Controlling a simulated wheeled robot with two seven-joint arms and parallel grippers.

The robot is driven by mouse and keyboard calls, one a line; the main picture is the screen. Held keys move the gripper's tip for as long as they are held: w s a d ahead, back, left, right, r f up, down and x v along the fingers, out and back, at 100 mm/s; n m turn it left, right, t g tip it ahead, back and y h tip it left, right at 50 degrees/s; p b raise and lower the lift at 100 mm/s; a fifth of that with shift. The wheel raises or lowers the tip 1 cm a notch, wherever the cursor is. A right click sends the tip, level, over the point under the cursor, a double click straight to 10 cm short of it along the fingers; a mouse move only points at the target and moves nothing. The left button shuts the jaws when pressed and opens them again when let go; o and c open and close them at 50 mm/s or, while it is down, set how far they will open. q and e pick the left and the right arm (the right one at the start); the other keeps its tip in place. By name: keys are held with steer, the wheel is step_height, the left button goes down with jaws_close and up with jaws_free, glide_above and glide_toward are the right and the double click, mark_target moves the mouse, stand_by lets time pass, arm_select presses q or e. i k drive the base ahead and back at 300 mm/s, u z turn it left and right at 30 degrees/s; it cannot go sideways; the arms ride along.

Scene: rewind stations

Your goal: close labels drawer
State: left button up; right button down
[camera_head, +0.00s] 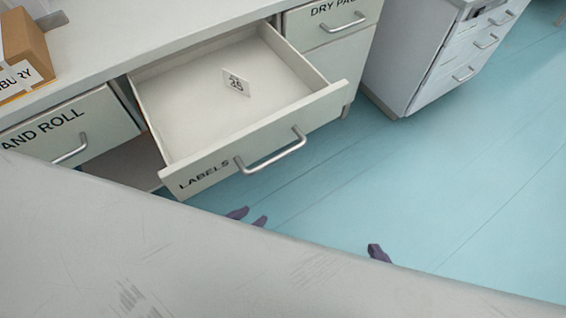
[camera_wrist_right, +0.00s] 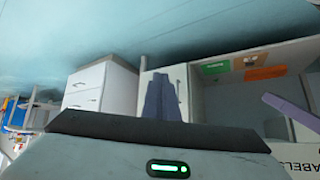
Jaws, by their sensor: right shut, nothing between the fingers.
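The labels drawer (camera_head: 184,168) is pulled far out of the counter in the head view, its bar handle (camera_head: 270,152) facing the open floor. A small white card with dark print (camera_head: 236,83) is inside. My right gripper (camera_head: 377,253) is further right, mostly hidden, well clear of the drawer. Its fingers are together and empty in the right wrist view (camera_wrist_right: 162,98). Part of the labels front (camera_wrist_right: 292,148) shows there at right.
A drawer marked AND ROLL (camera_head: 62,128) is left of the open drawer, and the DRY PA drawer (camera_head: 333,22) is right; both look shut. A cardboard box (camera_head: 28,45) sits on the counter. Another drawer cabinet (camera_head: 410,55) stands at right. Blue floor is clear.

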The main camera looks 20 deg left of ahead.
mark_target(206, 132)
steer(key=z, duration=1.1)
steer(key=k, duration=0.7)
steer(key=u, duration=1.55)
